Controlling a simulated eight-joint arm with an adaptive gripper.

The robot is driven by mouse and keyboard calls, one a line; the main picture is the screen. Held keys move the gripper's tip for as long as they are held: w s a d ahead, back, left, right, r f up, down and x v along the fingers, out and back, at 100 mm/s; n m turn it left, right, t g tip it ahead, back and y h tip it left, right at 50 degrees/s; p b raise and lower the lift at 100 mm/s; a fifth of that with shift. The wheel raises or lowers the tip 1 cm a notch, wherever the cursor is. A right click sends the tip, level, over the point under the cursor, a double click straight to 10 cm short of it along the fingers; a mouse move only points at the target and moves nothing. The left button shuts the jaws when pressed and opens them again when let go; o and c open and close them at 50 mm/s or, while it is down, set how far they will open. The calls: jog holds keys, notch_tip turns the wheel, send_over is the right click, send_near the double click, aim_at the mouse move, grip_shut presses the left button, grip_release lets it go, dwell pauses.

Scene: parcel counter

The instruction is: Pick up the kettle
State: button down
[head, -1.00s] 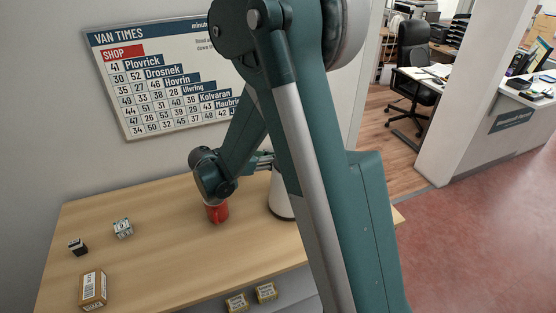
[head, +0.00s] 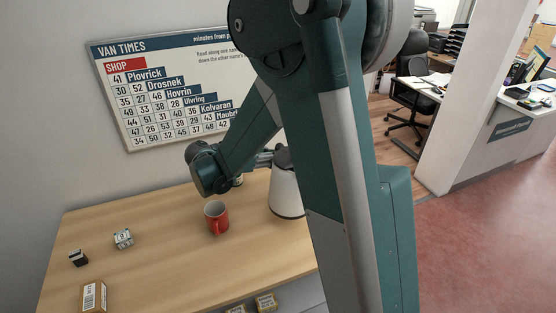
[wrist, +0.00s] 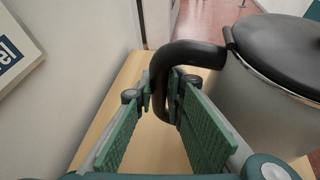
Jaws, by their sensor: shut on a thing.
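The kettle (head: 287,192) is pale with a dark lid and a dark base rim, and stands upright at the right part of the counter, partly behind my arm. In the wrist view the kettle body (wrist: 245,105) fills the right side, with its black curved handle (wrist: 198,53) reaching left. My gripper (wrist: 163,92) has its green-padded fingers on either side of the handle's hanging part and is shut on it. In the head view my gripper (head: 265,158) is small, at the kettle's left side. Whether the kettle's base touches the counter is hard to tell.
A red mug (head: 216,218) stands on the wooden counter (head: 170,235) left of the kettle. The wall with the timetable (head: 165,95) is behind.

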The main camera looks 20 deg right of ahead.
jog(key=shift+r, duration=1.65)
